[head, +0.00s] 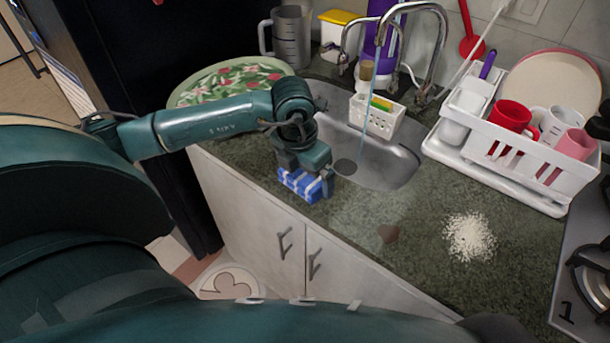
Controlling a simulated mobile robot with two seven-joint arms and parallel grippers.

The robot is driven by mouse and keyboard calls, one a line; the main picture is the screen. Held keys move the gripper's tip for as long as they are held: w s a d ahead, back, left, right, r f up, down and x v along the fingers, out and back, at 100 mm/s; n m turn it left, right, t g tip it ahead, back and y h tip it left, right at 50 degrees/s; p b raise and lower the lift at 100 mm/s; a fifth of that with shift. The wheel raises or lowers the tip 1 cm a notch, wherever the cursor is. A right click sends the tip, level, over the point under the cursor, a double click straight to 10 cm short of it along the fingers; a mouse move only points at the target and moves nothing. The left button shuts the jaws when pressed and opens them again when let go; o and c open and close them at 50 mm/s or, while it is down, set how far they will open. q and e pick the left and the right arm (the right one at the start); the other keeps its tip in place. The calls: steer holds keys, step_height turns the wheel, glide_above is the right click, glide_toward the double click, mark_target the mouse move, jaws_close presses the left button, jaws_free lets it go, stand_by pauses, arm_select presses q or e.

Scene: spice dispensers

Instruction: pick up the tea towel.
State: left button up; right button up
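The tea towel (301,184) is a small folded cloth in blue and white, at the front edge of the counter left of the sink. My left gripper (305,173) is directly over it, pointing down, with its fingers at the towel. The gripper hides the towel's top and back. I cannot tell whether the fingers are closed on the cloth or only around it. My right gripper is not in view.
A sink (388,165) with running water and a white caddy (378,118) lies just right of the gripper. A white dish rack (520,150) with mugs stands further right. A floral tray (225,85) is behind my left arm.

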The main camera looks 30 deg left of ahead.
arm_select(q)
steer(key=c, duration=0.6)
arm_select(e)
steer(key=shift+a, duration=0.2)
arm_select(q)
steer(key=shift+r, duration=0.1)
step_height(320, 180, up, 9)
steer(key=shift+r+b, duration=0.1)
steer(key=shift+b, duration=0.5)
steer(key=shift+r, duration=0.35)
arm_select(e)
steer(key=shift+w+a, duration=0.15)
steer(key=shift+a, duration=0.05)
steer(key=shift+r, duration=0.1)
